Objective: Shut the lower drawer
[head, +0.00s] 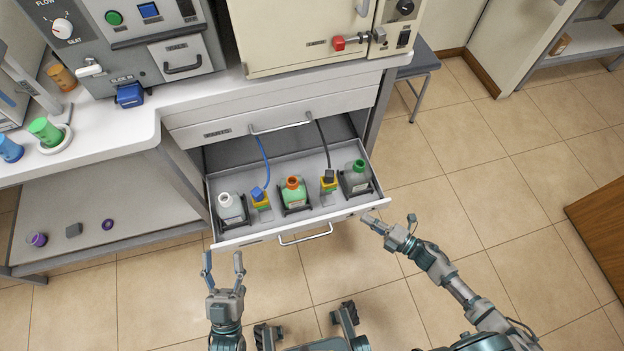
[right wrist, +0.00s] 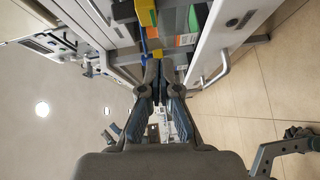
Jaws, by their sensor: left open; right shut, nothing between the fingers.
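The lower drawer (head: 345,212) is pulled out from under the counter, and its bar handle (head: 306,235) faces me. It holds a white bottle (head: 230,208), an orange-capped green bottle (head: 293,192), a green-capped grey bottle (head: 356,177) and two yellow-green blocks with cables. My left gripper (head: 223,262) is open and empty, just in front of the drawer's left front corner. My right gripper (head: 368,219) is shut and empty near the right end of the drawer front; I cannot tell whether it touches. The right wrist view shows its fingers (right wrist: 161,72) beside the drawer, with the handle (right wrist: 218,72) to their right.
The upper drawer (head: 280,118) above is shut, with its own handle. A blue and a black cable hang into the lower drawer from above. Machines stand on the white counter. A low shelf (head: 130,215) with small items lies left.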

